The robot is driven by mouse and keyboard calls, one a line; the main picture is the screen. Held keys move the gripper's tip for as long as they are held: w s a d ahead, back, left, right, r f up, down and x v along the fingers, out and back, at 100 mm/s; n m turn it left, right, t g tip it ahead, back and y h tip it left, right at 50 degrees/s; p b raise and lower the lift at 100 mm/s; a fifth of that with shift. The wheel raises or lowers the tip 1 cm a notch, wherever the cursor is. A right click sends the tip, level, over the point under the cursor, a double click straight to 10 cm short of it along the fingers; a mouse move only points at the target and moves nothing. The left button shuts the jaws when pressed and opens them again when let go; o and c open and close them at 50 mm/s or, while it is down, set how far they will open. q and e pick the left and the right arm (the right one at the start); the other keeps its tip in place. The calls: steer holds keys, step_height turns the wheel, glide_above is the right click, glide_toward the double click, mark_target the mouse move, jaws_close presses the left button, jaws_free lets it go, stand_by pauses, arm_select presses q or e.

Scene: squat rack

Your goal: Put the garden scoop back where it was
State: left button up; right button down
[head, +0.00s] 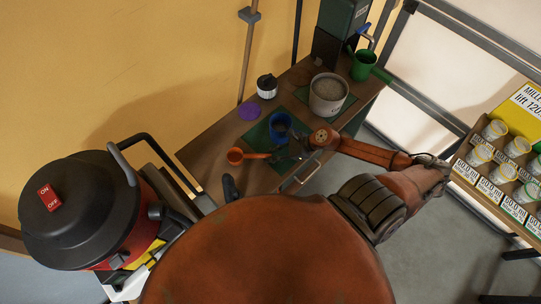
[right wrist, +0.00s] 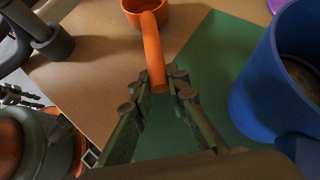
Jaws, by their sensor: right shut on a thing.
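The orange garden scoop (head: 235,156) is at the front left of the wooden workbench, its handle pointing right toward my right gripper (head: 283,156). In the right wrist view the scoop's handle (right wrist: 152,50) runs down between the fingertips of my right gripper (right wrist: 160,88), which is shut on the handle's end. The scoop's cup is at the top of that view, over bare wood, beside the green mat (right wrist: 200,65). I cannot tell whether it touches the bench or hangs just above it. I cannot make out my left gripper in either view.
A blue pot (right wrist: 262,92) stands close right of the gripper. A dark tool-like thing (head: 230,188) is near the front edge. A vacuum (head: 85,205) stands left.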

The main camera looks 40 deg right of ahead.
steer(key=c, duration=1.9)
jaws_free()
steer(key=shift+r, duration=0.2)
steer(key=v, duration=1.2)
steer(key=shift+f, duration=0.1)
